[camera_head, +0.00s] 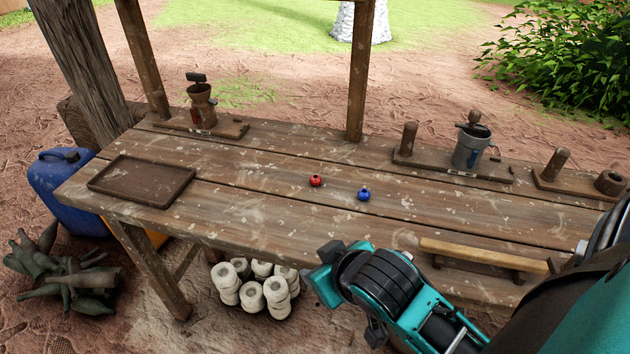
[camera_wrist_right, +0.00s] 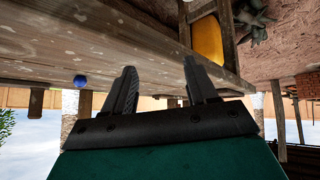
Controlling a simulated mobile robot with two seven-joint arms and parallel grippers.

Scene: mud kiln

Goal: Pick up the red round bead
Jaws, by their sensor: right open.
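The red round bead (camera_head: 316,181) rests on the wooden table near its middle, left of a blue bead (camera_head: 364,194). My right gripper (camera_head: 338,285) is in front of the table's near edge, below and apart from both beads in the head view. In the right wrist view its two fingers (camera_wrist_right: 161,82) are spread with nothing between them. The blue bead also shows in that view (camera_wrist_right: 80,81), to the left of the fingers. I cannot make out the red bead there. My left gripper is not in view.
A shallow brown tray (camera_head: 141,180) lies on the table's left end. A clay grinder (camera_head: 201,105) stands at the back left and a grey metal pot (camera_head: 471,147) at the back right. A wooden handle bar (camera_head: 484,255) is near the front right edge. The tabletop around the beads is clear.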

